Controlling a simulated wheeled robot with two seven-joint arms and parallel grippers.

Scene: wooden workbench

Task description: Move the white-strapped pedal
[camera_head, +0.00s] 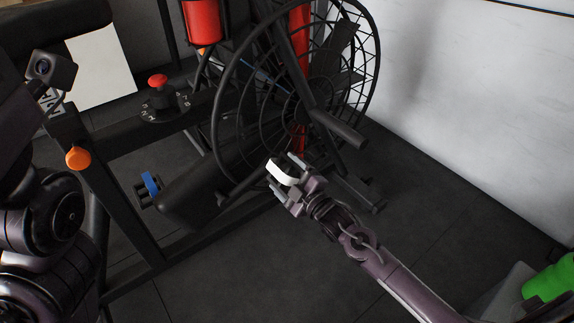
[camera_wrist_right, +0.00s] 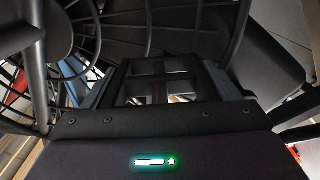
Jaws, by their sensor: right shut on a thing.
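The pedal with the white strap (camera_head: 283,174) is at the middle of the head view, beside the spoked wheel of a black exercise bike. My right gripper (camera_head: 287,172) is shut on this pedal, with the fingers on either side of the white strap. In the right wrist view the black, open-framed pedal (camera_wrist_right: 160,83) fills the space just ahead of the gripper body. The gripper hides part of the pedal. My left arm comes in at the left edge of the head view, and I cannot make out its gripper.
The caged wheel (camera_head: 235,110) stands close behind the right gripper. A blue-strapped pedal (camera_head: 150,184), an orange knob (camera_head: 78,157) and a red button (camera_head: 157,80) are to the left. A green object (camera_head: 550,280) is at the lower right. Dark floor (camera_head: 450,215) is clear at the right.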

